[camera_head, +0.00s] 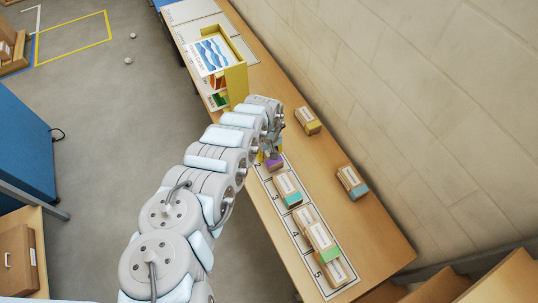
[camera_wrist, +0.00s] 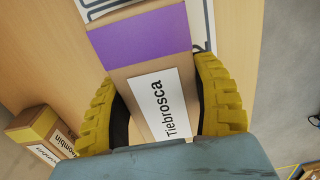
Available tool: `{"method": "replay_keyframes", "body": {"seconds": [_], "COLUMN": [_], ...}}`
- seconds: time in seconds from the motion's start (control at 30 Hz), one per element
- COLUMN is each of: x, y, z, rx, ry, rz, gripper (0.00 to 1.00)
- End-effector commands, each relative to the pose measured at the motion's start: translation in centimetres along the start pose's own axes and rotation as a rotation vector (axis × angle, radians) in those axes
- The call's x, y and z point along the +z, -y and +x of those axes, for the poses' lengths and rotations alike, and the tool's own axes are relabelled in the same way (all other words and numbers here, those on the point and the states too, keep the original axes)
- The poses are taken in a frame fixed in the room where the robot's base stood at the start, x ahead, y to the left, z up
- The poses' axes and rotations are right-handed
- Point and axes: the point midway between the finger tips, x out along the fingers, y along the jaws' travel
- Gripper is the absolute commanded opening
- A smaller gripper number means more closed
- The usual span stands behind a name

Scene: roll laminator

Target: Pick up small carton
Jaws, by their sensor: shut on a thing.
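A small brown carton (camera_wrist: 165,105) with a purple band and a white label reading "Tiebrosca" lies between the yellow fingers of my gripper (camera_wrist: 157,75) in the wrist view. The fingers are shut on its two sides. In the head view my gripper (camera_head: 270,150) is at the upper end of a numbered white strip (camera_head: 265,185) on the table. The carton's purple band (camera_head: 273,163) shows just below the fingers there; the rest is largely hidden by my arm. I cannot tell whether the carton touches the table.
On the strip lie a green-banded carton (camera_head: 287,188) and more cartons (camera_head: 319,236) lower down. A yellow-banded carton (camera_head: 308,121) and a teal-banded carton (camera_head: 352,182) stand right of it, towards the wall. A yellow stand (camera_head: 236,82) with a wave picture is above my gripper.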

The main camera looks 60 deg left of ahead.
Motion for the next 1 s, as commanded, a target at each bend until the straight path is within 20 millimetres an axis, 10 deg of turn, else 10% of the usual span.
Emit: {"method": "replay_keyframes", "body": {"seconds": [1.0], "x": [4.7], "y": [4.6], "z": [-6.9], "rx": [-0.003], "ry": [0.002], "rz": [0.000], "gripper": [0.22]}}
